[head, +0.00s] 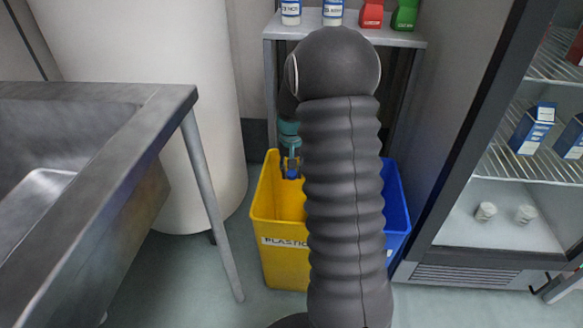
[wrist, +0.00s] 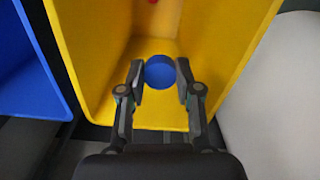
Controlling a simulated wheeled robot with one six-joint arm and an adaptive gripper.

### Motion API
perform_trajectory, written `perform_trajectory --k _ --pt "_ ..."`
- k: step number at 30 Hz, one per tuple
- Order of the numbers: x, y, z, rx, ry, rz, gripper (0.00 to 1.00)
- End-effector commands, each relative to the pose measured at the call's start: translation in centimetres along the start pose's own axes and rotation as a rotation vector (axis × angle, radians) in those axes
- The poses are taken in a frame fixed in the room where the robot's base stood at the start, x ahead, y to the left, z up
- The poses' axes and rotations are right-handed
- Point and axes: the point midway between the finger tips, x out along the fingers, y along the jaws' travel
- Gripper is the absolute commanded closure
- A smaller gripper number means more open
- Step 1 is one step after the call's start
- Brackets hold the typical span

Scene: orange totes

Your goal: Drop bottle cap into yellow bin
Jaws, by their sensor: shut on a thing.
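The yellow bin (head: 272,206), labelled "PLASTIC", stands on the floor left of my arm in the head view. Its inner walls fill much of the wrist view (wrist: 235,45). My gripper (head: 291,172) points down over the bin's opening. In the wrist view my gripper (wrist: 161,82) is shut on the blue bottle cap (wrist: 160,71), which sits between the two fingertips. The cap shows small and blue in the head view (head: 292,174). The cap's exact height against the rim is hard to tell.
A blue bin (head: 394,205) stands right of the yellow one, partly behind my arm. A small red thing (wrist: 152,1) shows inside the yellow bin. A metal sink (head: 120,130) is at left, an open fridge (head: 490,215) at right.

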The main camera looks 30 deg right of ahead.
Motion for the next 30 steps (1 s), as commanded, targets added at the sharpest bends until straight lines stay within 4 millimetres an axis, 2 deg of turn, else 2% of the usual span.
perform_trajectory --k 8,9,12,13,23,26,30 --pt "0.3 0.0 0.0 0.000 0.000 0.000 0.77" --pt "0.3 0.0 0.0 0.000 0.000 0.000 0.64" --pt "0.3 0.0 0.0 0.000 0.000 0.000 0.39" --pt "0.3 0.0 0.0 0.000 0.000 0.000 0.37" --pt "0.1 0.0 0.0 0.000 0.001 0.000 0.37" --pt "-0.7 0.0 -0.1 0.000 0.002 0.000 0.37" --pt "-3.0 0.0 -0.1 0.000 0.005 -0.001 0.37"
